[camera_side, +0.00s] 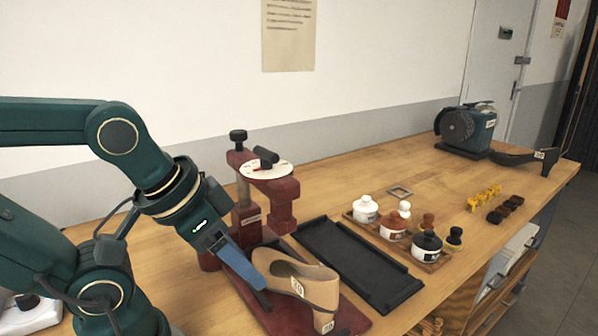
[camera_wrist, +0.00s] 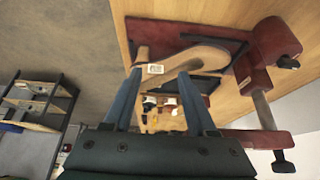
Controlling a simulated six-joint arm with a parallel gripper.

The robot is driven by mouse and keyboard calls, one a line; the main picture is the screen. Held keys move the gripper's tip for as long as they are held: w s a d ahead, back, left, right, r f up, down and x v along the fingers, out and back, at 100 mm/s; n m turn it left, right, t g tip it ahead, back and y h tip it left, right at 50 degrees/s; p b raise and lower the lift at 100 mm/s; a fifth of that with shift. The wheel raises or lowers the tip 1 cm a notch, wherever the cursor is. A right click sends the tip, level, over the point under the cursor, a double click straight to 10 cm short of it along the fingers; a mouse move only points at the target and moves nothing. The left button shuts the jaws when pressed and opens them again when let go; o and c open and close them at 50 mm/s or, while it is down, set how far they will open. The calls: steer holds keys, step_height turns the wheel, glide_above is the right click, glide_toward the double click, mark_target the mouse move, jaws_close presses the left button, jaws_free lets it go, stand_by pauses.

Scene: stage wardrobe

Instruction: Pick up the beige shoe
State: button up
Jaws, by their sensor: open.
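The beige shoe (camera_side: 300,280) is a heeled pump with a small white label, resting on the dark red base plate (camera_side: 352,318) of a press. Its heel points to the lower right in the side view. My gripper (camera_side: 262,284) comes down at a slant to the shoe's left end, with one blue finger seen beside it; the other finger is largely hidden. In the wrist view my gripper (camera_wrist: 159,73) is open, and the labelled part of the shoe (camera_wrist: 190,54) shows between and beyond the fingertips. I cannot tell whether either finger touches it.
The dark red press (camera_side: 282,205) stands close behind the shoe. A black tray (camera_side: 352,258) lies to its right. Farther right are a wooden rack of lidded jars (camera_side: 390,236), yellow pieces (camera_side: 484,198) and a green machine (camera_side: 465,128). The back middle of the bench (camera_side: 370,160) is clear.

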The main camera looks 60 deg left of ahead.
glide_toward(327, 282)
steer(key=w+r+x, duration=0.1)
steer(key=x, duration=0.4)
steer(key=shift+a+f+g+h, duration=0.1)
steer(key=shift+f+g+h, duration=0.3)
steer(key=shift+f, duration=0.55)
steer(key=shift+x, duration=2.35)
steer(key=shift+s, duration=0.1)
jaws_close()
